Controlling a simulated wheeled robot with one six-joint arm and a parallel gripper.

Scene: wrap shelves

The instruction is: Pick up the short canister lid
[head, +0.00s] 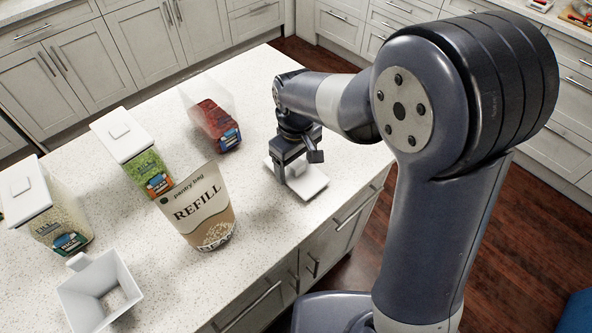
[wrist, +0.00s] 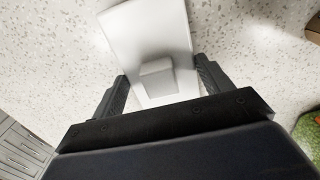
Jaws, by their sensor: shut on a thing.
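The short canister lid (head: 312,183) is a white, flat square lid near the right edge of the counter. In the wrist view the lid (wrist: 150,35) shows as a pale plate with a raised block-like knob. My gripper (head: 291,172) is over the lid and shut on it. In the wrist view its two dark fingers (wrist: 161,82) flank the lid on both sides, near the knob. I cannot tell whether the lid touches the counter or is slightly raised.
A refill pouch (head: 199,208) stands left of the lid. Canisters with green contents (head: 146,170) and rice (head: 60,218) have white lids on. A white funnel-like container (head: 100,290) is at lower left. The speckled counter (head: 265,225) is clear between pouch and lid.

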